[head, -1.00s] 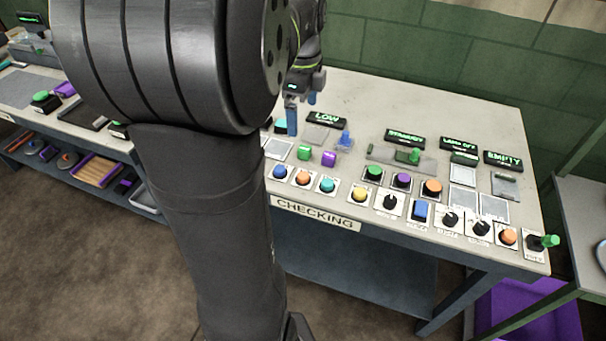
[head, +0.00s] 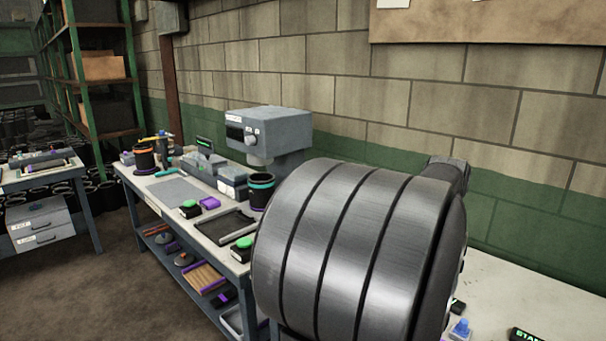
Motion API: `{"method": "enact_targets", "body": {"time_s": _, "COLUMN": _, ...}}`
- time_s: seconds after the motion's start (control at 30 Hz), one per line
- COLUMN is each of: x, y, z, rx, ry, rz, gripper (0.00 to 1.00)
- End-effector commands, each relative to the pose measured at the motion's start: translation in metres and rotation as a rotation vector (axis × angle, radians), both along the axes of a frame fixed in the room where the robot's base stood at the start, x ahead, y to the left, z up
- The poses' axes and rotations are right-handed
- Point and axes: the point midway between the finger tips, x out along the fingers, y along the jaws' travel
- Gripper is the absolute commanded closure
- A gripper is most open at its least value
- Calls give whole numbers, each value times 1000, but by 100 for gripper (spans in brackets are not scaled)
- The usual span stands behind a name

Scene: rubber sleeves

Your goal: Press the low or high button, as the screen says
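The screen that read LOW a second ago is out of sight now, and so are the low and high buttons. My arm covers part of the checking bench, and the picture's lower edge cuts off the rest. Of that bench, only a pale strip of top (head: 510,290) shows at the lower right. On it are a small blue piece (head: 460,328) and the top of a dark sign with green letters (head: 524,334), cut off by the edge. My gripper is not visible; a large dark arm link fills the lower middle.
Another bench on the left holds a grey machine (head: 268,132), a black tray (head: 224,226), green buttons (head: 190,208) and dark cups with coloured bands (head: 261,190). Green shelving (head: 95,70) stands behind. A block wall runs along the back.

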Motion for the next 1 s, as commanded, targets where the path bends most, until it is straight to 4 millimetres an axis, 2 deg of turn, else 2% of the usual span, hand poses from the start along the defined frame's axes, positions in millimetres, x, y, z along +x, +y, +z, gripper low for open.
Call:
{"method": "enact_targets", "body": {"time_s": 0.03, "x": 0, "y": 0, "z": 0, "rx": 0, "ry": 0, "rz": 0, "gripper": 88}}
{"method": "enact_targets", "body": {"time_s": 0.1, "x": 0, "y": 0, "z": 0, "rx": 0, "ry": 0, "rz": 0, "gripper": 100}}
{"method": "enact_targets", "body": {"time_s": 1.0, "x": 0, "y": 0, "z": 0, "rx": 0, "ry": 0, "rz": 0, "gripper": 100}}
